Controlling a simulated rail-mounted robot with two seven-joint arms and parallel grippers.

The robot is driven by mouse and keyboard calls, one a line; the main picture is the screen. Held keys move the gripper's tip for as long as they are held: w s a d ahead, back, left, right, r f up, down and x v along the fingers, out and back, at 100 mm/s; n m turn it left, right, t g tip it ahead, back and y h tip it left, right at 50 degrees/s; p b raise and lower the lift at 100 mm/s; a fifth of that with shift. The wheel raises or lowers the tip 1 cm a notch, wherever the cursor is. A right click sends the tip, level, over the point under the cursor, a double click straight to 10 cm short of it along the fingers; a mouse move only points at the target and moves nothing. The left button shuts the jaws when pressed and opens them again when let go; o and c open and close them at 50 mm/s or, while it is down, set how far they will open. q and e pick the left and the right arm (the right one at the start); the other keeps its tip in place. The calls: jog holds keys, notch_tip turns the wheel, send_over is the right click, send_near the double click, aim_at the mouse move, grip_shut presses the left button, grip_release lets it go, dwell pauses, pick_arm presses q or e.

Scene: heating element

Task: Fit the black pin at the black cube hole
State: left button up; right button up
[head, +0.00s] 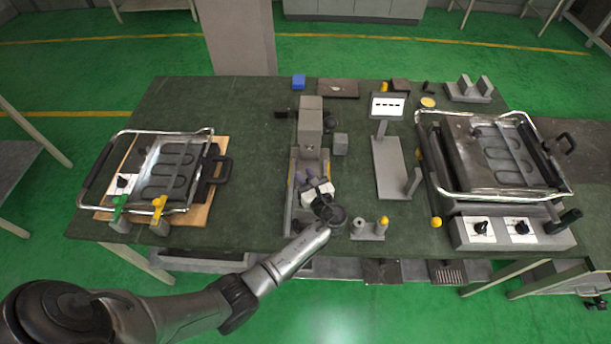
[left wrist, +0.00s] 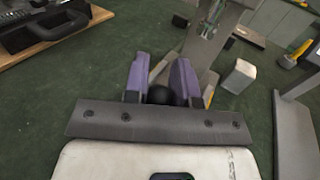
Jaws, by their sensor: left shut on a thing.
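My left gripper (head: 312,178) reaches in from the front over the grey fixture in the middle of the table. Its purple fingers also show in the left wrist view (left wrist: 160,76), closed around a dark, rounded thing (left wrist: 160,95) that looks like the black pin. The fingers hide most of it. I cannot clearly make out a black cube with a hole in either view. A dark round part (head: 330,122) stands beside the tall grey block (head: 311,125) of the fixture. My right gripper is not in view.
A small grey cube (head: 341,145) stands right of the fixture. A grey stand (head: 391,168), a small holder with a yellow-tipped peg (head: 382,224) and a large heating press (head: 490,155) are to the right. Another press (head: 170,165) is at left.

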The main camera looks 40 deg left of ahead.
pick_arm(q)
jog(key=o, duration=1)
jog(key=shift+f, duration=0.15)
jog(key=shift+d, duration=0.15)
jog(key=v, duration=1.3)
jog(key=shift+s+d, duration=0.1)
jog(key=shift+d, duration=0.15)
